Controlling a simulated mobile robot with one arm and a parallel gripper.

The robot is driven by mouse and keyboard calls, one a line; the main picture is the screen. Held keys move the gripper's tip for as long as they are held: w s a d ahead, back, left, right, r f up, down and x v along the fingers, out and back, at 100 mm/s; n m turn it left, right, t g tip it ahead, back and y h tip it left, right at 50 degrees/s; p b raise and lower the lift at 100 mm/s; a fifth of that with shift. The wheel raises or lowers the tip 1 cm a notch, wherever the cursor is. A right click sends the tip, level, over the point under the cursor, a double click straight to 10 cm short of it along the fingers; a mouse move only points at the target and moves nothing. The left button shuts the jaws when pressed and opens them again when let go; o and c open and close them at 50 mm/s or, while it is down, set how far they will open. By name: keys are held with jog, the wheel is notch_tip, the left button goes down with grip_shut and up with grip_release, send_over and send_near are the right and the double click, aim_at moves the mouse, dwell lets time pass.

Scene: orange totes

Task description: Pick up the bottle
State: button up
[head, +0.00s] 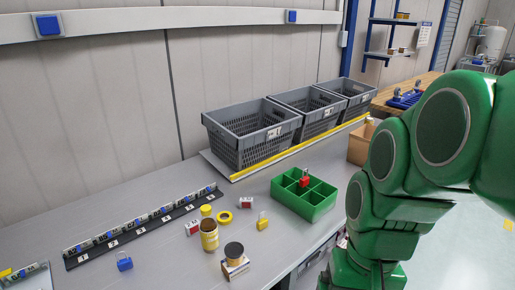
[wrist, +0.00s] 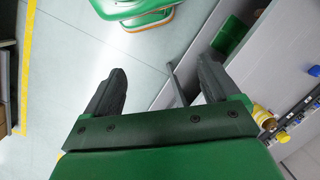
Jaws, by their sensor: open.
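No thing is plainly a bottle. The nearest match is a yellow cylindrical container (head: 209,240), standing upright on the grey bench in the head view, with a yellow round piece (head: 206,210) just behind it. A yellow item, probably the same container, shows at the right of the wrist view (wrist: 263,115), outside the fingers. My gripper (wrist: 160,85) is open and empty, its dark fingers apart over the floor and bench edge. It is away from the container; the head view does not clearly show its fingers.
A green divided tray (head: 318,207) holds a red item (head: 304,181). Grey crates (head: 240,152) line the back. A tape roll (head: 224,217), yellow padlock (head: 262,222), blue padlock (head: 124,263) and dark-topped spool (head: 234,252) are nearby.

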jog(key=w+a+r+m+g+y, duration=0.15)
jog(key=w+a+m+y, duration=0.5)
jog(key=w+a, duration=0.95)
jog(key=w+a+f+m+t+y, duration=0.1)
jog(key=w+a+m+y, duration=0.25)
jog(key=w, duration=0.65)
jog(key=w+a+f+m+t+y, duration=0.1)
jog(key=w+a+m+y, duration=0.3)
jog(key=w, duration=0.6)
jog(key=m+h, duration=0.1)
jog(key=h, duration=0.1)
send_near(204, 233)
jog(key=w+f, duration=0.2)
jog(key=w, duration=0.1)
jog(key=shift+g, duration=0.25)
jog(key=shift+x, duration=5.6)
jog(key=shift+d+f, duration=0.1)
jog(key=c, duration=1.4)
